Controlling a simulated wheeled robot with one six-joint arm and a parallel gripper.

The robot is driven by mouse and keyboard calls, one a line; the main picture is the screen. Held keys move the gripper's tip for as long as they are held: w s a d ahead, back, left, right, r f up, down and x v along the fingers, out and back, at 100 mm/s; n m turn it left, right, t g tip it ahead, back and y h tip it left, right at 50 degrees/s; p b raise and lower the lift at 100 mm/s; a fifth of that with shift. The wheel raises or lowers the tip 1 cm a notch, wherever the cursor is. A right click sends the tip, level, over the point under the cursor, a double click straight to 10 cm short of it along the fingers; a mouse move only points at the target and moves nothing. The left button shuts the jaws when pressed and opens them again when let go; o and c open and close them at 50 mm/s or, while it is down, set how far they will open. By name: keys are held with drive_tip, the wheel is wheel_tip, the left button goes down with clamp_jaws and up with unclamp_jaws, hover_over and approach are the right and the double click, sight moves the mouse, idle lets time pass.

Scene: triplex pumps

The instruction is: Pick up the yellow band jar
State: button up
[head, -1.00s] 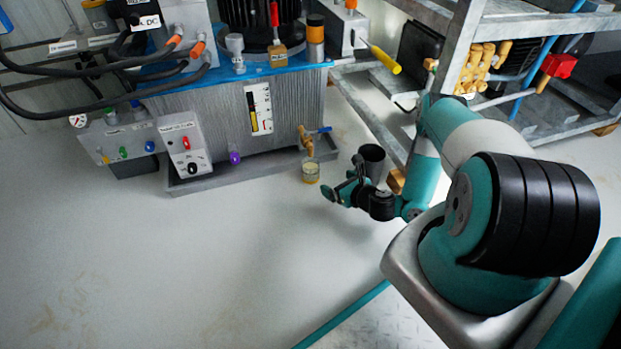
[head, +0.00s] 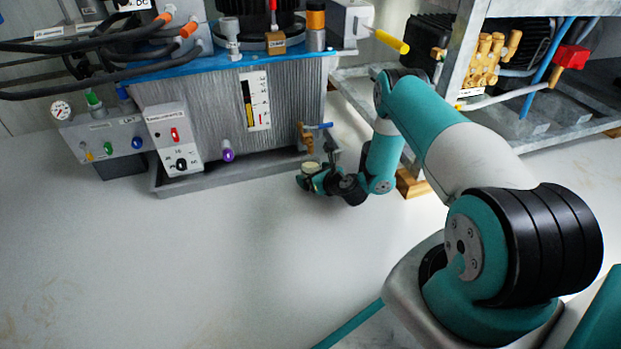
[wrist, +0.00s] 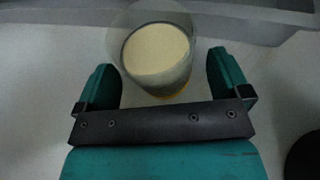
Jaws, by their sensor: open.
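The yellow band jar (head: 311,168) stands on the pale floor below the brass tap, in front of the grey tank's drip tray. In the wrist view the jar (wrist: 158,52) is a clear round vessel with pale cream contents and a yellow band low down. My gripper (wrist: 162,78) is open, with one finger on each side of the jar's near part. The jar lies between and a little beyond the fingertips, and I cannot tell whether either finger touches it. In the head view my gripper (head: 316,175) hides the jar's lower part.
The grey drip tray (head: 210,182) runs close behind the jar. A brass tap (head: 307,138) with a blue handle sits just above it. A metal rack (head: 455,60) with a wooden foot block (head: 410,184) stands to the right. The floor (head: 200,270) at front left is clear.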

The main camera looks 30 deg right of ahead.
drive_tip(key=shift+w, duration=0.2)
drive_tip(key=c, duration=1.2)
drive_tip(key=shift+o, duration=0.2)
drive_tip(key=shift+r, duration=0.15)
